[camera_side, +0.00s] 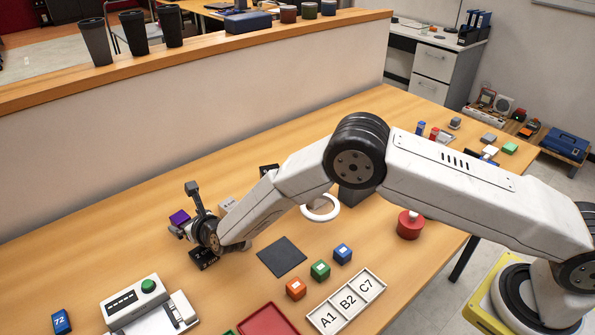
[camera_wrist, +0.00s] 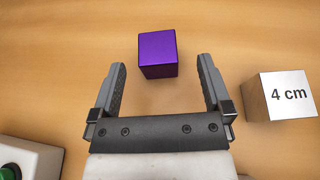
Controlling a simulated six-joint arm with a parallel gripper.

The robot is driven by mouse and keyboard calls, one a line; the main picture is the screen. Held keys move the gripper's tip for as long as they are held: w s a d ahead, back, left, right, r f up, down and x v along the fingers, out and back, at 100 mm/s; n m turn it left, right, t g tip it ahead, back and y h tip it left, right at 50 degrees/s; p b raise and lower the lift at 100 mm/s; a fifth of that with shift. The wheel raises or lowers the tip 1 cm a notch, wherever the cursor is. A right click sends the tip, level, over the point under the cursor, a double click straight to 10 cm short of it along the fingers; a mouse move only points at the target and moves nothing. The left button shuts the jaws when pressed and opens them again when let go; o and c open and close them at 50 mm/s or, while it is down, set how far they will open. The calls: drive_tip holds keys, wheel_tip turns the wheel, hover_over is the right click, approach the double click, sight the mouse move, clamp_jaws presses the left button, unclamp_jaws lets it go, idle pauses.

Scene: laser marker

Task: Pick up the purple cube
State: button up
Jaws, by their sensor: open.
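The purple cube (camera_wrist: 157,54) sits on the wooden table in the wrist view, just beyond my fingertips and roughly centred between them. My gripper (camera_wrist: 161,68) is open and empty, with a finger on each side of the line to the cube. In the side view the purple cube (camera_side: 180,218) shows at the left, partly hidden by the end of my arm. My fingers are hard to make out in that view.
A metallic block marked "4 cm" (camera_wrist: 280,97) stands right of my gripper. A white device with a green button (camera_side: 147,288) is at the front left. Orange (camera_side: 296,289), green (camera_side: 320,270) and blue (camera_side: 342,253) cubes stand near a labelled tray (camera_side: 327,320). A low wall (camera_side: 200,130) runs behind.

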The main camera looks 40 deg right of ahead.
sight(182, 219)
drive_tip(key=shift+w+f, duration=0.1)
drive_tip(key=shift+w, duration=0.2)
drive_tip(key=shift+x, duration=2.35)
drive_tip(key=shift+a, duration=0.15)
clamp_jaws()
